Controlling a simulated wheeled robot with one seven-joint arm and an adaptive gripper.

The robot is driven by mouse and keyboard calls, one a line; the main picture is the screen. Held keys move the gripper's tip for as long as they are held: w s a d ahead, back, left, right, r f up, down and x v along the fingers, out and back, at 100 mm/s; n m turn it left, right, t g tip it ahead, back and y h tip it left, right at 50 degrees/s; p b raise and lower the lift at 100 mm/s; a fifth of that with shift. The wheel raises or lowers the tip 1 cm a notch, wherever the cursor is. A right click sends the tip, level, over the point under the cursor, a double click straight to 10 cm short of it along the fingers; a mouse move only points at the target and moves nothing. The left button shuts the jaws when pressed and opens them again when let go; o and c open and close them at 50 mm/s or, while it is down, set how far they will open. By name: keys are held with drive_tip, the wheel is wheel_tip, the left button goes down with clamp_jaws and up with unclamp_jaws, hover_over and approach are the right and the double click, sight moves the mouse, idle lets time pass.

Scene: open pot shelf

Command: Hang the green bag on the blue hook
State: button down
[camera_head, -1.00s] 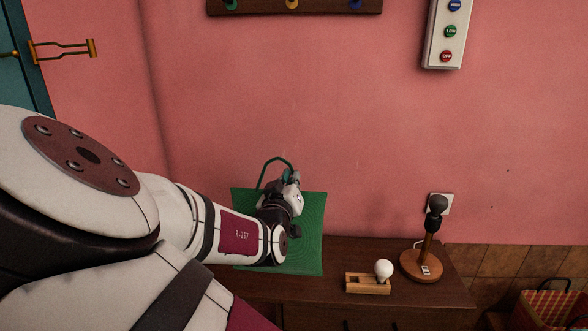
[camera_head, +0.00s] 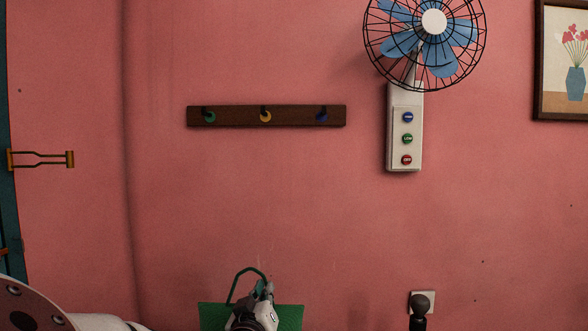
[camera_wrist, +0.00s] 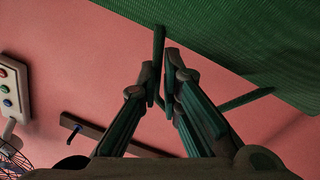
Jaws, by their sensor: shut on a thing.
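The green bag (camera_head: 291,316) hangs low in front of the pink wall, its looped handle (camera_head: 235,287) standing up. My gripper (camera_head: 263,288) is shut on the handle. In the wrist view the fingers (camera_wrist: 163,78) pinch the thin handle, and the bag's green ribbed side (camera_wrist: 245,40) fills the upper right. The blue hook (camera_head: 322,117) is the right-hand one on a dark wooden rack (camera_head: 235,116), well above and right of my gripper. The blue hook also shows in the wrist view (camera_wrist: 74,132), at lower left. The bag's lower part is out of view.
A green hook (camera_head: 209,117) and a yellow hook (camera_head: 265,117) share the rack. A fan (camera_head: 434,22) with a white control box (camera_head: 405,145) is mounted right of it. The wall between bag and rack is clear.

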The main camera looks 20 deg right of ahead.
drive_tip(key=shift+w, duration=0.1)
drive_tip(key=n+t+y+p, duration=0.3)
drive_tip(key=t+y+p, duration=0.15)
drive_tip(key=p, duration=0.25)
approach(333, 124)
drive_tip(key=s+a+r, duration=0.2)
drive_tip(key=s+r, duration=0.1)
drive_tip(key=r, duration=0.1)
drive_tip(key=shift+w+d+f+b, duration=0.2)
drive_tip(key=shift+w+d+b, duration=0.3)
drive_tip(key=shift+w, duration=0.85)
drive_tip(key=shift+w+d+f+b, duration=0.3)
drive_tip(key=shift+w+b, duration=0.4)
drive_tip(key=shift+w, duration=0.65)
drive_tip(key=shift+w+d+f+b, duration=0.1)
drive_tip(key=shift+w+d+b, duration=0.45)
drive_tip(key=shift+w, duration=0.75)
drive_tip(key=shift+w+d+f+b, duration=0.1)
drive_tip(key=shift+w+f+b, duration=0.3)
drive_tip(key=shift+w+b, duration=0.25)
drive_tip(key=shift+s, duration=0.1)
